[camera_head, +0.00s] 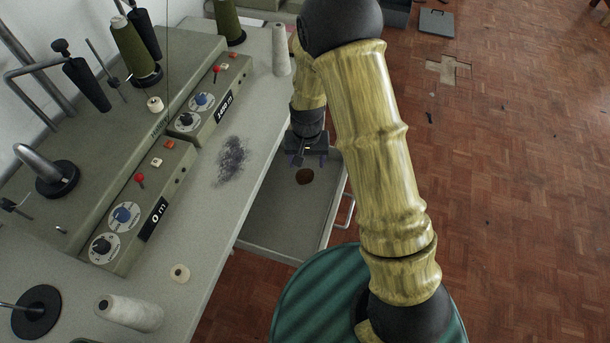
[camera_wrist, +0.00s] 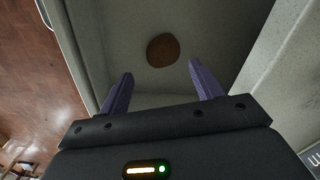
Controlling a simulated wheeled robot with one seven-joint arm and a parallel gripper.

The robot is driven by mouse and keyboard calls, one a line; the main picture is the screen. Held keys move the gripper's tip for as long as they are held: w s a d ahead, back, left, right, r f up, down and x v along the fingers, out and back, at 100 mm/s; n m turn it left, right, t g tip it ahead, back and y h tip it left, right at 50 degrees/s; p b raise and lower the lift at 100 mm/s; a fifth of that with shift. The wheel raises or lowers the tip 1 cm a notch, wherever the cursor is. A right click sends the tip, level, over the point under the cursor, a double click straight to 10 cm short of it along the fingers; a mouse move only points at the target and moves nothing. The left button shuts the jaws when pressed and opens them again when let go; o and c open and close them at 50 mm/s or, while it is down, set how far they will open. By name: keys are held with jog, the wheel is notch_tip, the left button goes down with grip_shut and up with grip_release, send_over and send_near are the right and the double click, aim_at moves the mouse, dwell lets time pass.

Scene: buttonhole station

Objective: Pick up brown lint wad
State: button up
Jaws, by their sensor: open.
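The brown lint wad (camera_head: 304,176) is a small dark brown round lump lying in an open grey drawer (camera_head: 290,225). In the wrist view the wad (camera_wrist: 163,50) sits ahead of my fingertips, a little left of the middle between them. My gripper (camera_head: 308,158) is over the far part of the drawer, close to the wad. In the wrist view my gripper (camera_wrist: 160,80) has its two purple fingers spread wide with nothing between them. The wad is apart from both fingers and fully visible.
The grey bench (camera_head: 215,205) stands left of the drawer, with control boxes (camera_head: 125,215), thread cones (camera_head: 130,312) and a dark fuzzy patch (camera_head: 232,160) on it. The drawer walls surround the wad. A green ribbed stool (camera_head: 310,300) is in front; parquet floor lies open to the right.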

aim_at(304, 173)
jog(key=shift+f, duration=0.45)
jog(key=f, duration=0.5)
jog(key=shift+s+a+f, duration=0.1)
jog(key=shift+s+a, duration=0.05)
jog(key=shift+a, duration=0.1)
jog(key=c, duration=1)
